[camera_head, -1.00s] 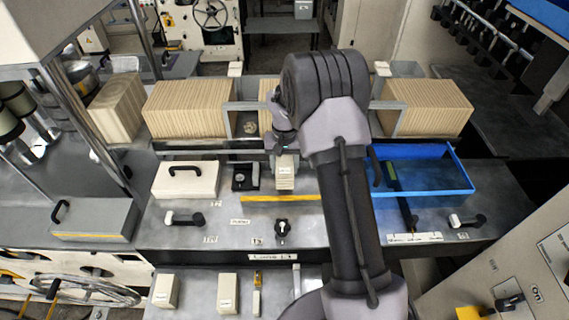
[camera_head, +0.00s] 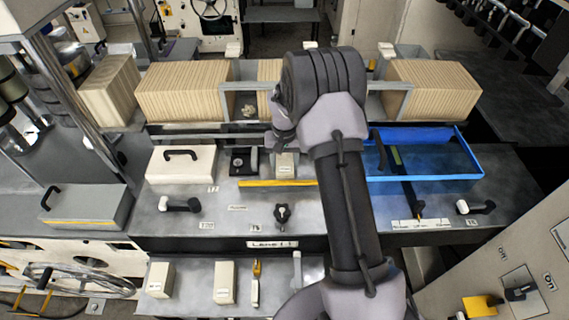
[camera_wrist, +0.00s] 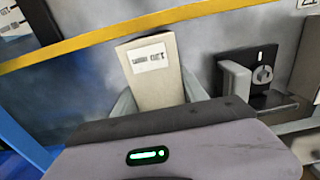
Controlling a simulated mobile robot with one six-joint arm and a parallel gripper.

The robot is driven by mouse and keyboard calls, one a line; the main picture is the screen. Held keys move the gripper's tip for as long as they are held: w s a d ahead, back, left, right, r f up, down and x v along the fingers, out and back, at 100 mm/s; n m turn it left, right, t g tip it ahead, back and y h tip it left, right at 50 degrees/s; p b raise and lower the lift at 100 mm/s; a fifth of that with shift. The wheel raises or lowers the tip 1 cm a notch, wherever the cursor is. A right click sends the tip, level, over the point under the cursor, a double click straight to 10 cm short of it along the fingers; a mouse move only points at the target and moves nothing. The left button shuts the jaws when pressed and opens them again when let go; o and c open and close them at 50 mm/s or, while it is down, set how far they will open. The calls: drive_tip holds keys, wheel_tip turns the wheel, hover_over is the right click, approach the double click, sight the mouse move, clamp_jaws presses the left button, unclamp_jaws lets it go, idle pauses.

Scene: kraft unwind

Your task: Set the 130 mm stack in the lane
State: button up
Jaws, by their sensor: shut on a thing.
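The 130 mm stack (camera_head: 285,166) is a pale beige block with a printed white label. In the wrist view the stack (camera_wrist: 151,72) is between the two grey fingers of my gripper (camera_wrist: 160,95), which is shut on it. Its label reads upside down there. The stack is over the grey deck, just behind a yellow strip (camera_head: 278,183). I cannot tell whether its underside touches the deck. A "Lane 11" sign (camera_head: 272,244) is on the bench front.
A black plate with a knob (camera_head: 243,160) is close left of the stack. A white handled box (camera_head: 181,164) is further left. A blue tray (camera_head: 430,178) is to the right. Large kraft stacks (camera_head: 185,92) and grey frames stand behind. Spare blocks (camera_head: 224,281) stand on the lower shelf.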

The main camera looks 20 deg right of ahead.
drive_tip(key=o, duration=1.6)
drive_tip(key=shift+r, duration=0.1)
